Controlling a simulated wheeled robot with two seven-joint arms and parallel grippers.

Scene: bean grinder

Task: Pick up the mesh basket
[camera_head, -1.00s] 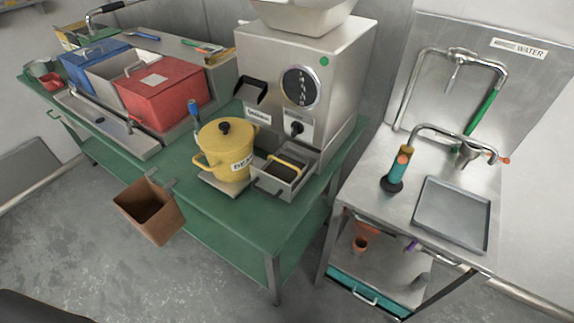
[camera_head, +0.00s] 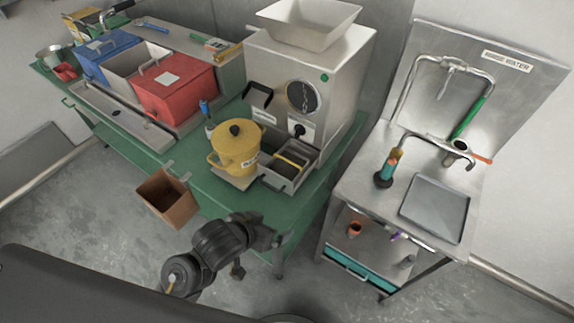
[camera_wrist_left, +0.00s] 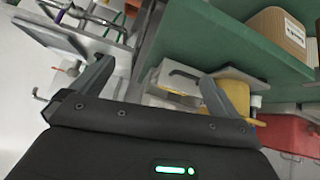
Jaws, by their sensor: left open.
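A small round metal cup with an orange handle (camera_head: 460,147) sits by the sink's front pipe at the right of the head view. It may be the mesh basket, but I cannot make out any mesh. My left gripper (camera_head: 272,240) is low in the middle of the head view, in front of the green table and well away from that cup. In the left wrist view the left gripper (camera_wrist_left: 155,70) has its two fingers spread with nothing held between them. My right gripper is not in view.
The green table (camera_head: 205,187) carries a yellow pot (camera_head: 238,150), a grinder (camera_head: 300,95) and a red bin (camera_head: 175,90). A brown box (camera_head: 166,197) hangs at its front edge. The steel sink table (camera_head: 365,205) holds a grey tray (camera_head: 437,208). Open floor lies in front.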

